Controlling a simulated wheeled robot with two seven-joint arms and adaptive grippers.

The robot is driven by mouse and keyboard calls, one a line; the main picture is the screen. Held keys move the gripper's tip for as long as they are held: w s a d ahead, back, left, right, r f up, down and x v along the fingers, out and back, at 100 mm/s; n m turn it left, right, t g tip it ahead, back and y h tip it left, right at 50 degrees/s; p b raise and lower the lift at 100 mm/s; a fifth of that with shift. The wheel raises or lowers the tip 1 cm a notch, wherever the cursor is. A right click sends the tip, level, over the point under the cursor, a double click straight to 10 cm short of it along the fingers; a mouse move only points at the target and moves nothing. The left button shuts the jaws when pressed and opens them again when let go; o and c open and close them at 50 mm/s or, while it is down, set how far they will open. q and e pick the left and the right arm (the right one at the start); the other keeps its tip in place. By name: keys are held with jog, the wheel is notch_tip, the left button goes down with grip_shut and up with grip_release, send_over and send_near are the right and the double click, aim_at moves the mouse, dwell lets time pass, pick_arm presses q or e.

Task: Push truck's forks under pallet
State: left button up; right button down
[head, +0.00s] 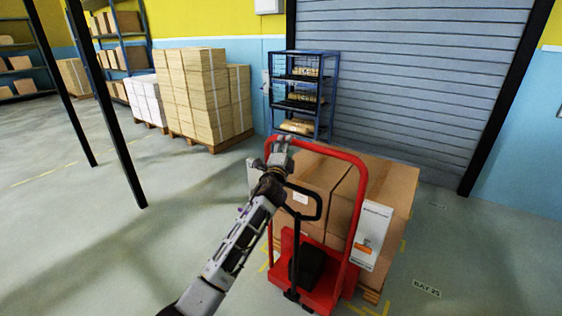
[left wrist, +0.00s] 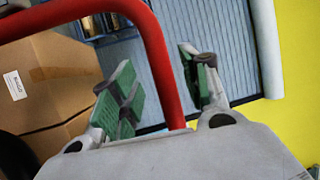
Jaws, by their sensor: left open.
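The red pallet truck (head: 317,292) stands at the lower middle of the head view, with a tall red frame and a black handle (head: 303,211). Large cardboard boxes (head: 392,190) rest just beyond its frame, on a wooden pallet (head: 372,295) of which only a corner shows. The forks are hidden. My left gripper (head: 281,145) is at the upper left of the red frame. In the left wrist view the open fingers (left wrist: 163,88) stand on either side of the red bar (left wrist: 165,75); I cannot tell whether they touch it. My right gripper is not in view.
A blue wire rack (head: 303,95) stands behind the boxes, by the grey roller shutter (head: 410,80). Stacked boxes on pallets (head: 200,95) stand at the back left. Black posts (head: 105,110) rise at the left. The floor between is clear, with yellow markings around the truck.

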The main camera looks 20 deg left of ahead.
pick_arm(q)
jog(key=s+f, duration=0.1)
jog(key=s, duration=0.5)
jog(key=shift+s+d+f, duration=0.2)
jog(key=shift+s, duration=0.2)
jog(key=shift+f, duration=0.1)
